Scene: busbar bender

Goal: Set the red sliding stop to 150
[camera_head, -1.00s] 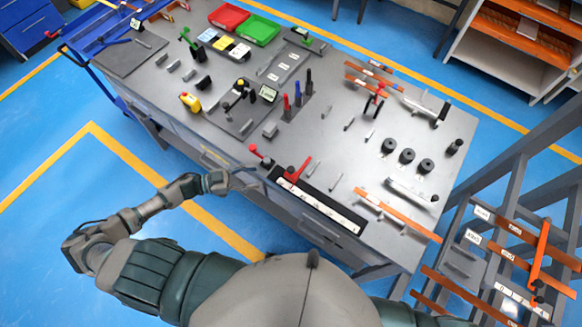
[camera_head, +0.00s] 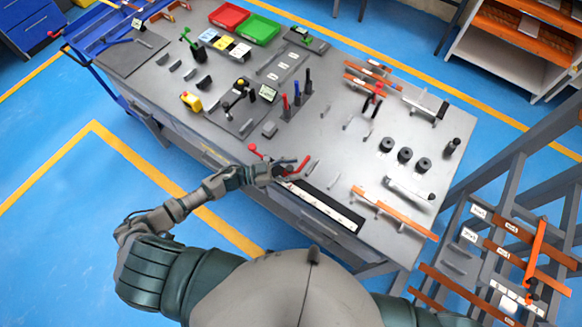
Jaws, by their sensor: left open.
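The red sliding stop (camera_head: 301,169) sits at the left end of a black rail with a white scale strip (camera_head: 335,208) along the table's front edge. The scale's numbers are too small to read. My left gripper (camera_head: 287,168) has reached over the table edge to the stop. Its fingers are open at the stop and hide its lower part and the rail's left end. I cannot tell whether they touch the stop. My right gripper is out of view.
A red-knobbed lever (camera_head: 254,149) stands just left of the gripper. Orange busbars (camera_head: 395,214) lie right of the scale. Black cylinders (camera_head: 405,155) and a stand of upright tools (camera_head: 297,97) are farther back. Bare grey tabletop (camera_head: 330,130) lies behind the stop.

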